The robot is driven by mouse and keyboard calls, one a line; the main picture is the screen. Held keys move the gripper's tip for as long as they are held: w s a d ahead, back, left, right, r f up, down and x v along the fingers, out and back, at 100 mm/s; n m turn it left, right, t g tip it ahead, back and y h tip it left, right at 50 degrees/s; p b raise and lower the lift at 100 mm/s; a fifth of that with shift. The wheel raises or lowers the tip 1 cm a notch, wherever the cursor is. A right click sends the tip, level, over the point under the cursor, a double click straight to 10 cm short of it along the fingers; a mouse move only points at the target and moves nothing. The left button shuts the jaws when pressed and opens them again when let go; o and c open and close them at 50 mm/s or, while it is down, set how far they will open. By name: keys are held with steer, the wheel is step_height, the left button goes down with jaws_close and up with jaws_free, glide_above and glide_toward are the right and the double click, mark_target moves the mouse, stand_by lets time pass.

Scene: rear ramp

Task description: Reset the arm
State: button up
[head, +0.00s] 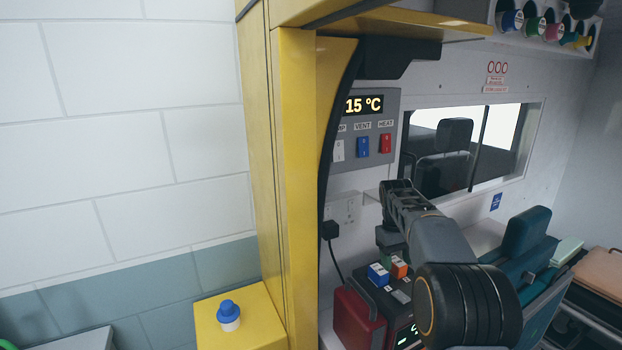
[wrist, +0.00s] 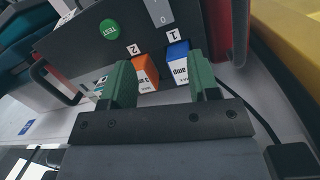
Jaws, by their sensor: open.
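My gripper (wrist: 160,80) shows in the wrist view with its two green fingers apart and nothing held between them. Beyond the fingertips are an orange block (wrist: 146,70) and a blue block (wrist: 178,62) on a dark device panel (wrist: 82,42). The fingers appear above and around the two blocks; I cannot tell whether they touch. In the head view my arm bends over the red and dark device (head: 358,318), which carries the blue block (head: 378,274) and the orange block (head: 399,267).
A wall panel (head: 378,104) reads 15 °C above the device. A black plug (head: 330,229) and cable hang beside it. A yellow door frame (head: 294,180) stands left of my arm. A teal seat (head: 528,234) is at right. A blue-capped container (head: 229,318) stands on a yellow block.

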steer(key=s+a+f+m+t+b, duration=0.1)
steer(key=s+a+f+t, duration=0.1)
steer(key=s, duration=1.1)
steer(key=s+a+f+m+t+y+b, duration=0.1)
steer(key=s+a+t, duration=0.3)
steer(key=s, duration=0.9)
steer(key=shift+a+f+m, duration=0.3)
steer(key=shift+a+f, duration=0.05)
steer(key=shift+a, duration=0.95)
